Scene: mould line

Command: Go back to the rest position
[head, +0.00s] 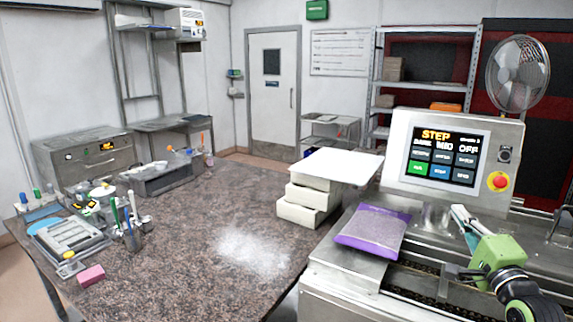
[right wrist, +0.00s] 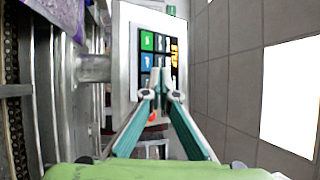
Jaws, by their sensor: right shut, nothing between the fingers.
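My right gripper (head: 460,215) is at the right of the head view, in front of the control panel (head: 437,155) and above the steel machine. Its fingers are shut and hold nothing. In the right wrist view the fingers (right wrist: 162,96) point toward the panel's screen and red button. I cannot tell the exact distance between fingertips and panel. My left gripper is not in the head view.
A purple bag (head: 374,231) lies on the steel machine (head: 345,277) left of the right gripper. Stacked white boxes (head: 306,205) stand on the speckled table (head: 185,255). Tools and a pink block (head: 91,276) are at the table's left. The table's middle is clear except white powder.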

